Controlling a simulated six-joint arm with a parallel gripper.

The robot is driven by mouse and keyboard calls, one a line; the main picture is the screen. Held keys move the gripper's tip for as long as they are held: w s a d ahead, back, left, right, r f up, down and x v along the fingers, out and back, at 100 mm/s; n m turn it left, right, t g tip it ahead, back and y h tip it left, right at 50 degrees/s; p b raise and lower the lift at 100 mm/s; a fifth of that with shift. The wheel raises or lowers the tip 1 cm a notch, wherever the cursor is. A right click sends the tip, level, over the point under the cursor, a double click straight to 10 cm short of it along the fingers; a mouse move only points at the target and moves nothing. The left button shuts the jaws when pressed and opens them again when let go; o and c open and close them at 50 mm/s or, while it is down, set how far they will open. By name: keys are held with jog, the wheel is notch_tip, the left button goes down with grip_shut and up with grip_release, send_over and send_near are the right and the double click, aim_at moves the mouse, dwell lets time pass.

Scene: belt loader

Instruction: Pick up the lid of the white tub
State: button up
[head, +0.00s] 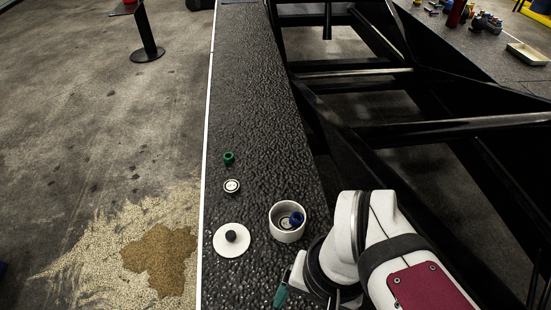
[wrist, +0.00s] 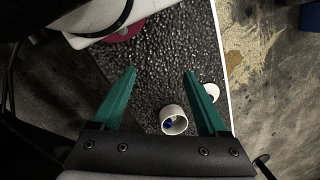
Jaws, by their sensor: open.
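The white tub (head: 273,228) stands open and upright on the dark textured belt, with a blue item (head: 297,218) inside. Its lid (head: 220,248), a flat white disc with a black knob (head: 231,236), lies on the belt to the left of the tub. In the wrist view the tub (wrist: 164,124) shows between my fingers, and the lid (wrist: 213,90) is partly hidden behind the right finger. My gripper (wrist: 160,73) is open and empty above the belt. In the head view only a teal finger of it shows clearly, at the bottom, apart from tub and lid.
The belt (head: 245,80) is clear farther away. A black frame (head: 400,130) runs along its right; a white edge (head: 206,150) bounds its left.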

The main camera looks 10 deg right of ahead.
jog(key=shift+c, duration=0.6)
jog(key=n+h, duration=0.2)
jog(key=n, duration=2.2)
send_over(230, 234)
notch_tip(230, 234, down, 4)
notch_tip(230, 234, down, 16)
grip_shut()
